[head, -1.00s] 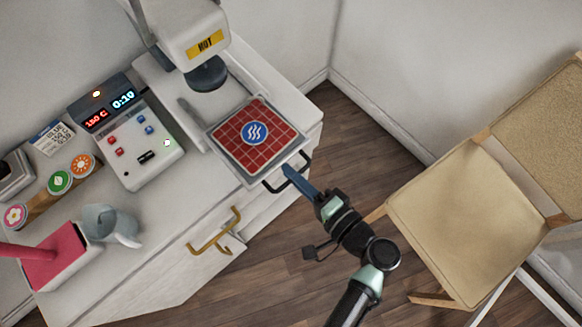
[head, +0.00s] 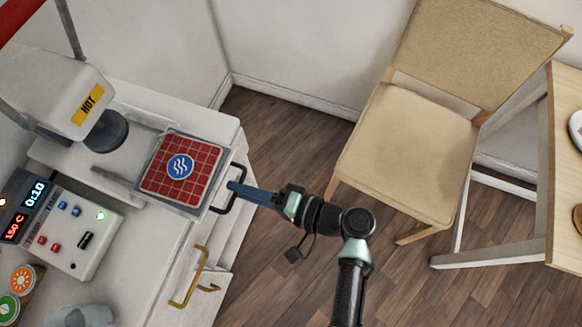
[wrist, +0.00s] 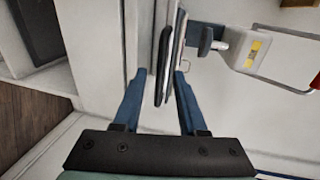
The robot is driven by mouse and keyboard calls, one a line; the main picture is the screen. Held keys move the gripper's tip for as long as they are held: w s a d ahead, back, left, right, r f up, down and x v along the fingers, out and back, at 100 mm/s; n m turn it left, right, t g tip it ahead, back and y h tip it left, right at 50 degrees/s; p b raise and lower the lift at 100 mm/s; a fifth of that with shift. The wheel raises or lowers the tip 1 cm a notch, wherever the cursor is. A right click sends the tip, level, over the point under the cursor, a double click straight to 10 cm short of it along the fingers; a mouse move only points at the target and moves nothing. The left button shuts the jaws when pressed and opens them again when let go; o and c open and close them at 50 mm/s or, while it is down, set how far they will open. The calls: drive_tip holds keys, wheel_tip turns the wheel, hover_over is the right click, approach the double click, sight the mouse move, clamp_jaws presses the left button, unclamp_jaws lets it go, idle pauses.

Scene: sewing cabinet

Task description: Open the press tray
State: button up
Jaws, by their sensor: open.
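The press tray (head: 150,195) is a grey-rimmed plate with a red gridded pad (head: 198,181) and a round blue wave badge. It lies out in front of the dark round press head (head: 106,131). Its black bar handle (head: 238,173) is on the tray's right side. My gripper (head: 233,187) is at this handle in the head view. In the wrist view my gripper (wrist: 160,74) is open, with the dark handle (wrist: 163,60) between its two blue fingers. I cannot tell whether either finger touches it.
The press housing (head: 60,85) with a HOT label stands at the left. A control box (head: 60,230) reads 150 C and 0:10. A brass drawer handle (head: 192,280) is below the tray. A chair (head: 410,150) stands to the right, with open floor (head: 290,135) between.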

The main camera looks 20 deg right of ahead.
drive_tip(key=b+v, duration=0.1)
drive_tip(key=v, duration=1)
